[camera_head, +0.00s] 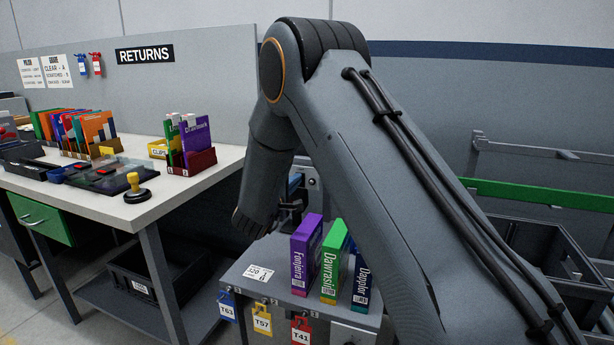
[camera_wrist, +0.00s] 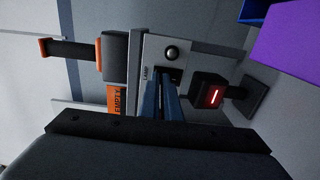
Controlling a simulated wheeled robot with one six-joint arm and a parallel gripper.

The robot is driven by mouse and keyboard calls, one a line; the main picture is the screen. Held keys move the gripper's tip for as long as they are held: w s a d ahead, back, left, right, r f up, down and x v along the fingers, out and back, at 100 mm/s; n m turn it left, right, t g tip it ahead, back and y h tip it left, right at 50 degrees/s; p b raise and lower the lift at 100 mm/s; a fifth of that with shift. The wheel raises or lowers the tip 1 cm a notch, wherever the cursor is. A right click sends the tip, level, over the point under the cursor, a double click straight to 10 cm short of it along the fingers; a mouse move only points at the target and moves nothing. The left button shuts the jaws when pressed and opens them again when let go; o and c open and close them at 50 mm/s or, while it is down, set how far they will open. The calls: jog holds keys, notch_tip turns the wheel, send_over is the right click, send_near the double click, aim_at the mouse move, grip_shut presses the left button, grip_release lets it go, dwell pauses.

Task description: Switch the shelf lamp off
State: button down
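In the wrist view, a pale panel (camera_wrist: 152,50) marked LAMP carries a round knob or button (camera_wrist: 171,53) and a dark switch opening (camera_wrist: 174,76) just beside it. My gripper (camera_wrist: 164,84) has its two blue fingers together, pointing at the panel by the dark opening. Their tips overlap its edge in this view; I cannot tell whether they touch. In the head view, my gripper (camera_head: 290,208) is mostly hidden behind my arm, in front of the grey panel (camera_head: 309,178) behind the shelf's cases. I cannot make out the lamp itself or whether it is lit.
A black device with a red glowing bar (camera_wrist: 212,95) sits close to the right of my fingers. An orange EMPTY tag (camera_wrist: 114,100) is to their left. Purple (camera_head: 306,253), green (camera_head: 334,262) and blue (camera_head: 361,285) cases stand on the shelf near my gripper.

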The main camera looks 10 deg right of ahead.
jog(key=p+v, duration=0.2)
jog(key=v, duration=1.2)
jog(key=shift+r, duration=0.4)
jog(key=shift+w, duration=0.1)
jog(key=s+d+m+g+y+p, duration=0.2)
jog(key=s+d+m+g+y, duration=0.1)
jog(key=s, duration=0.9)
jog(key=s+d+m+g+y+p, duration=0.2)
jog(key=s+d+m+g, duration=0.3)
jog(key=s, duration=0.8)
jog(key=s+d+f+m+g+y+p, duration=0.1)
jog(key=s+d+m+g+y+p, duration=0.1)
jog(key=s+d+g, duration=0.5)
jog(key=s+m+y, duration=0.1)
jog(key=s+m, duration=0.1)
jog(key=s, duration=0.3)
jog(key=shift+s+d+g+y, duration=0.3)
